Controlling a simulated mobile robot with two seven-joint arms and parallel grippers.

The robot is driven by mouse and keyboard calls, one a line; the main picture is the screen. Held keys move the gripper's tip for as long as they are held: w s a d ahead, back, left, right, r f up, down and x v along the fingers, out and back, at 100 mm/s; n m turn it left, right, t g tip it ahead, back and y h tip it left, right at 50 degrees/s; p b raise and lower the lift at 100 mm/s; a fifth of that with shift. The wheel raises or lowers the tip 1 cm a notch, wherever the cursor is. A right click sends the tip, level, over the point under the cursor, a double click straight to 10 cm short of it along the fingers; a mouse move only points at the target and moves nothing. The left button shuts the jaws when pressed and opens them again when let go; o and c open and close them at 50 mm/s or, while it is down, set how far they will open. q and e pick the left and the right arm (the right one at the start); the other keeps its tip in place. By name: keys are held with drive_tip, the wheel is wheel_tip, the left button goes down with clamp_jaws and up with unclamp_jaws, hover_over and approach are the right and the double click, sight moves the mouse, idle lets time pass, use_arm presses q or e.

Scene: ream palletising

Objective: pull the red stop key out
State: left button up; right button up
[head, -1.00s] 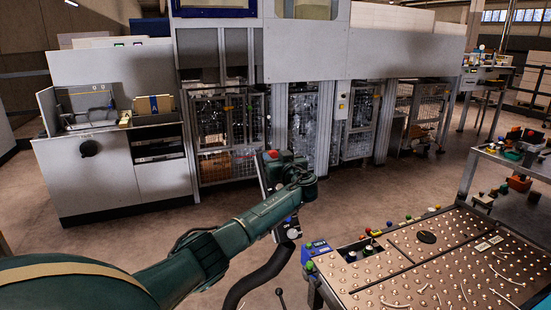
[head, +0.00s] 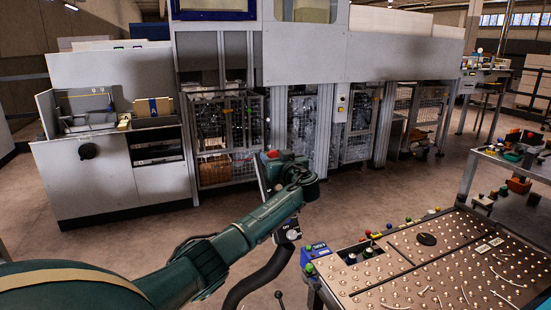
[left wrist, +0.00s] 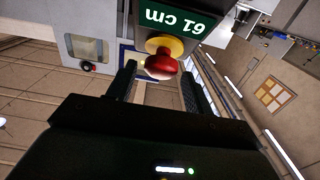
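The red stop key (left wrist: 161,64) is a round red knob on a yellow collar (left wrist: 165,46), in the left wrist view. It sits beside a green plate (left wrist: 182,22) whose "61 cm" lettering appears upside down. My left gripper (left wrist: 158,72) is open, with one dark finger on each side of the key. I cannot tell whether either finger touches it. In the head view my left gripper (head: 272,168) is mostly hidden behind its own wrist, and a small red patch shows there. I cannot tell if that patch is the key. My right gripper is not in view.
A large grey machine (head: 350,55) with wire-mesh doors stands behind, joined to a grey cabinet (head: 85,180) at left. A table with a studded top (head: 400,265) stands at lower right. Another bench (head: 515,160) is at far right. The brown floor between is clear.

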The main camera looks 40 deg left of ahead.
use_arm(q)
drive_tip(key=shift+o, duration=0.5)
drive_tip(key=v, duration=1.3)
drive_tip(key=shift+b, duration=0.4)
